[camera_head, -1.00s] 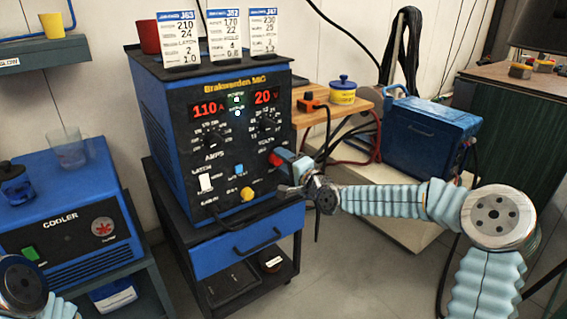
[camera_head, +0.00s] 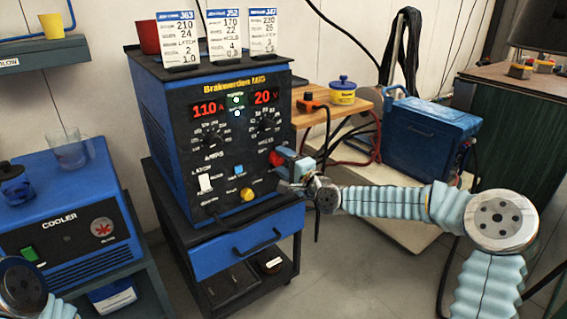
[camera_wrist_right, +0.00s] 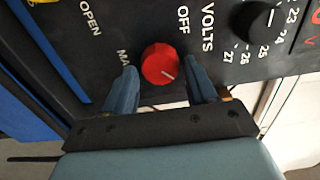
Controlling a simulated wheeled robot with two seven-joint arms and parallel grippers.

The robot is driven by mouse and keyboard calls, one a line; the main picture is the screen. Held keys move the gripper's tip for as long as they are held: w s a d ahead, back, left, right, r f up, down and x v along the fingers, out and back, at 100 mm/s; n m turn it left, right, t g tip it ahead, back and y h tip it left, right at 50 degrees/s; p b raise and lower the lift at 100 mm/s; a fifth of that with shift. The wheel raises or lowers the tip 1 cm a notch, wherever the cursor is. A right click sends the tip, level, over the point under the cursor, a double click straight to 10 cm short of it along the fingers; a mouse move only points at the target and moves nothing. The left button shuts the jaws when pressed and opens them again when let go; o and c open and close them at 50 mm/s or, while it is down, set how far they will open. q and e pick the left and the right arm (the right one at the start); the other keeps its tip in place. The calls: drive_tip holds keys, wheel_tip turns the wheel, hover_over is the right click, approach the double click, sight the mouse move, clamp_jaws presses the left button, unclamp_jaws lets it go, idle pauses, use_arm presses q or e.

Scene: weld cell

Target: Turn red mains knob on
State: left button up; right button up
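The red mains knob (camera_head: 275,158) is on the lower right of the blue and black welder's front panel. In the right wrist view the knob (camera_wrist_right: 160,62) shows a white mark slanting to the lower right. Label letters "MA" show beside it, the rest hidden by a finger, and "OFF" stands above it to the right. My right gripper (camera_wrist_right: 162,84) is open, one finger on each side of the knob, with narrow gaps showing. In the head view the gripper (camera_head: 288,162) is at the panel's right edge. My left gripper is out of frame; only part of that arm shows lower left.
The welder (camera_head: 215,85) displays 110 A and 20 V, with lit lamps between. A yellow knob (camera_head: 247,194), blue button and white switch sit below. Three cards (camera_head: 220,36) stand on top. A cooler (camera_head: 65,215) is at left and a blue box (camera_head: 430,140) at right.

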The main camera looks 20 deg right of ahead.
drive_tip(key=shift+o, duration=0.9)
drive_tip(key=p+v, duration=0.2)
drive_tip(key=v, duration=1.1)
drive_tip(key=shift+s, duration=0.4)
drive_tip(key=shift+d, duration=0.1)
drive_tip(key=s+a+f+n+g+p, duration=0.1)
drive_tip(key=s+a+f+n+g, duration=0.2)
drive_tip(key=f, duration=0.5)
drive_tip(key=s+a+f+n+g, duration=0.1)
drive_tip(key=s+a+f+g, duration=0.3)
drive_tip(key=f, duration=0.5)
drive_tip(key=s+a+f+n+g+p, duration=0.1)
drive_tip(key=a+f+g, duration=0.1)
drive_tip(key=a+f, duration=0.45)
drive_tip(key=s+f+n+g+h+p, duration=0.1)
drive_tip(key=s+f+n+g, duration=0.6)
drive_tip(key=s+f, duration=0.8)
drive_tip(key=shift+s+h, duration=0.6)
drive_tip(key=shift+s, duration=0.65)
